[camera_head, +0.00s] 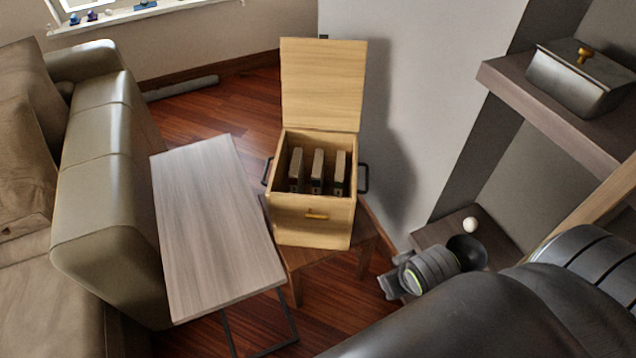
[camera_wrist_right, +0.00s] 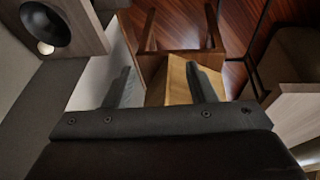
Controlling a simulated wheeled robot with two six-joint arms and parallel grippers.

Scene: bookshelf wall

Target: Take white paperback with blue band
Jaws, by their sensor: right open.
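An open wooden box (camera_head: 314,226) stands on a small brown table, with its lid raised at the back. Three books (camera_head: 317,170) stand upright side by side inside it. Their covers look brown and dark, and I cannot make out a white one with a blue band. My right gripper (camera_head: 393,272) is to the right of the box and apart from it. In the right wrist view its two fingers (camera_wrist_right: 162,86) are spread with nothing between them, and part of the box (camera_wrist_right: 180,82) shows behind. My left gripper is not in view.
A grey wood-topped table (camera_head: 212,225) stands left of the box, beside a sofa (camera_head: 100,190). On the right, shelves (camera_head: 550,120) hold a dark lidded container (camera_head: 578,78) and a small white ball (camera_head: 470,225). A white wall lies behind the box.

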